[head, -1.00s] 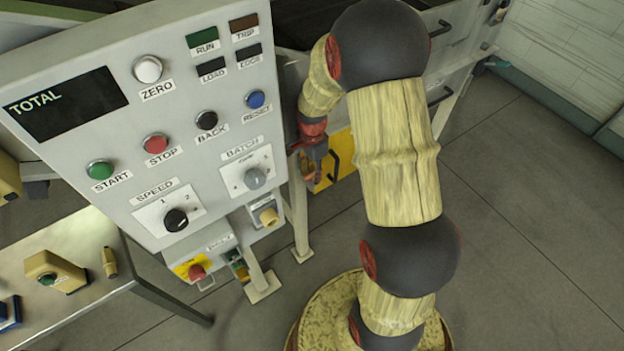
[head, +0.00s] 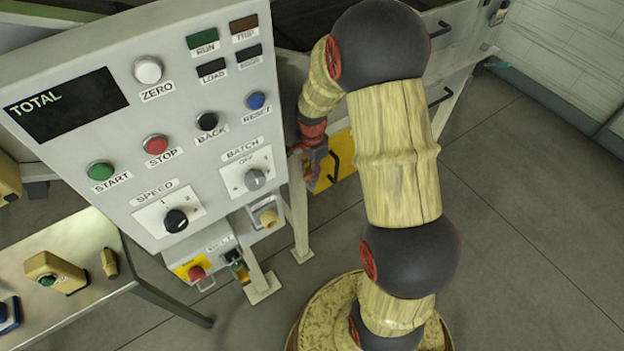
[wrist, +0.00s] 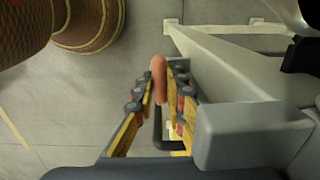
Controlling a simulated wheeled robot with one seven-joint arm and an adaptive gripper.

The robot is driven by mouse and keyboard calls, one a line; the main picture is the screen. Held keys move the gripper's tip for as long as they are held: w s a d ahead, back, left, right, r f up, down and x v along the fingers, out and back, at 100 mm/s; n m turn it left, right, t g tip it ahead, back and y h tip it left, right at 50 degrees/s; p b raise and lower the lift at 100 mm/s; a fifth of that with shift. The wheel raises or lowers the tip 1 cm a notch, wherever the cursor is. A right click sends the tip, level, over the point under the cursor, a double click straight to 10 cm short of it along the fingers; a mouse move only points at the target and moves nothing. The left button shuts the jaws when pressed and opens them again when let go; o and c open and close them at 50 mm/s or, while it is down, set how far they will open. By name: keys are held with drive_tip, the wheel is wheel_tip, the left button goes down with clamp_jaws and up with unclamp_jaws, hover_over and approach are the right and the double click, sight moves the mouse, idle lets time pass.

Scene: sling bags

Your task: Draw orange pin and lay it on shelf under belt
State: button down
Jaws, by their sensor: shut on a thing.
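The orange pin (wrist: 159,72) shows in the wrist view as a short rounded rod between the fingertips of my gripper (wrist: 162,80). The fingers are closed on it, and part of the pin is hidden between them. In the head view my gripper (head: 311,166) is small and partly shadowed, beside the right edge of the control panel and in front of a yellow panel (head: 338,172) with a black handle. I cannot tell whether the pin's end is still in a hole. The dark belt (head: 300,22) shows at the top; the shelf under it is not clearly visible.
The grey control panel (head: 120,130) stands close left of my gripper, with a pale leg (head: 299,215) below. Pale frame beams (wrist: 245,80) lie close right of the fingers in the wrist view. A metal table (head: 85,300) is at lower left. The floor at right is clear.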

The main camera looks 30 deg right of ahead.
drive_tip(key=shift+r, duration=0.2)
drive_tip(key=shift+r+p, duration=3.25)
drive_tip(key=shift+r, duration=1.05)
wheel_tip(320, 180, up, 4)
drive_tip(key=p, duration=0.3)
drive_tip(key=shift+s, duration=0.1)
